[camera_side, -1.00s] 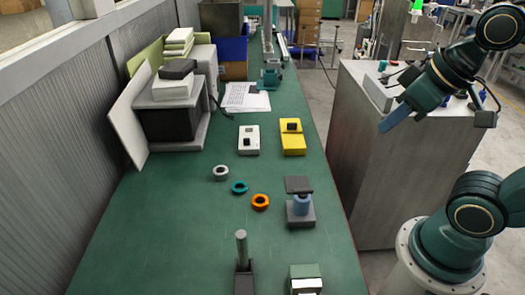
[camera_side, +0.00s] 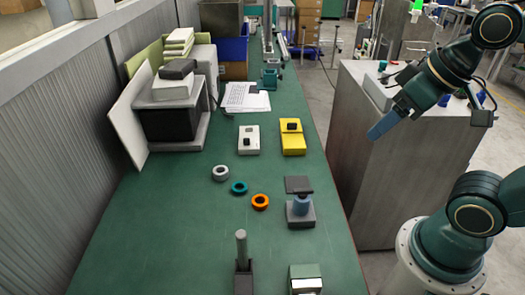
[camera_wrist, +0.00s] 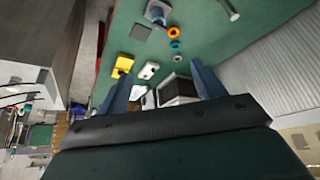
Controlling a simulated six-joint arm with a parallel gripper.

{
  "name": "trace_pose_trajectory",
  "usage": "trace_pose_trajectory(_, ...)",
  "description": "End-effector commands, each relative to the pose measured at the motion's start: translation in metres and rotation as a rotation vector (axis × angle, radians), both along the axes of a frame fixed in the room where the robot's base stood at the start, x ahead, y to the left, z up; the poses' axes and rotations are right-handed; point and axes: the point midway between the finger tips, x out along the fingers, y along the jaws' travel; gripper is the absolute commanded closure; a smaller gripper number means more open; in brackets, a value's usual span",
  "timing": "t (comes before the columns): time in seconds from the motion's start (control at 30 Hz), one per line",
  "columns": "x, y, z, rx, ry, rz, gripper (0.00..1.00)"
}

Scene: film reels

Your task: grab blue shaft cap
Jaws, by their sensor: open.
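The blue shaft cap (camera_side: 301,204) looks like a short blue cylinder standing on a grey block (camera_side: 300,217) at the right edge of the green bench. A dark square plate (camera_side: 298,185) shows just behind it. My gripper (camera_side: 378,128) is raised beyond the bench's right edge, well apart from the cap. In the wrist view its two blue fingers (camera_wrist: 162,82) are spread with nothing held between them.
Grey (camera_side: 221,173), teal (camera_side: 239,188) and orange (camera_side: 260,202) rings lie left of the cap. A grey upright rod (camera_side: 241,247) stands at the front. White (camera_side: 248,140) and yellow (camera_side: 293,138) boxes lie farther back. A grey cabinet (camera_side: 375,180) stands right of the bench.

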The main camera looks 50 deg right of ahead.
Motion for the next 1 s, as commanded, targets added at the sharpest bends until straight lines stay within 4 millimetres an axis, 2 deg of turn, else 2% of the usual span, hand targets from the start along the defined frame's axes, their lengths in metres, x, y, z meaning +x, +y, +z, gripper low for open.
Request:
trace_pose_trajectory(0.17, 0.014, 0.0, -0.005, 0.048, 0.035, -0.096, 0.32)
trace_pose_trajectory(0.47, 0.054, 0.0, -0.026, 0.179, 0.133, -0.403, 0.32)
trace_pose_trajectory(0.77, 0.094, 0.0, -0.061, 0.285, 0.227, -0.751, 0.32)
trace_pose_trajectory(1.0, 0.122, 0.0, -0.098, 0.346, 0.292, -1.039, 0.32)
